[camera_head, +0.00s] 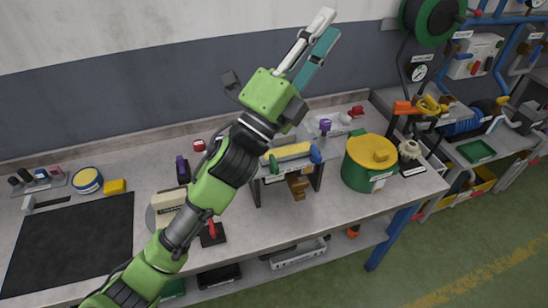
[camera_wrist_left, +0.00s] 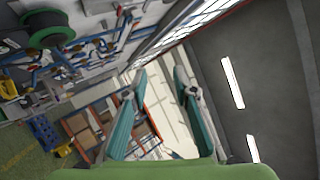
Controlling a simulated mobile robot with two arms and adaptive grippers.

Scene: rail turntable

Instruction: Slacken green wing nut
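A small green part (camera_head: 273,163), which looks like the green wing nut, sits at the left end of a yellow bar (camera_head: 292,152) on a raised stand on the workbench. A blue part (camera_head: 315,154) sits at the bar's right end. My left gripper (camera_head: 328,25) is raised high above the bench, pointing up and away from the stand. In the left wrist view its two teal fingers (camera_wrist_left: 160,75) are apart with nothing between them. My left forearm passes just left of the stand. My right gripper is in neither view.
A green pot with a yellow lid (camera_head: 371,155) stands right of the stand. A dark mat (camera_head: 75,240) covers the bench's left part. A purple-topped item (camera_head: 325,126) and red parts stand behind the stand. A second bench (camera_head: 490,150) with hoses and gauges is at the right.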

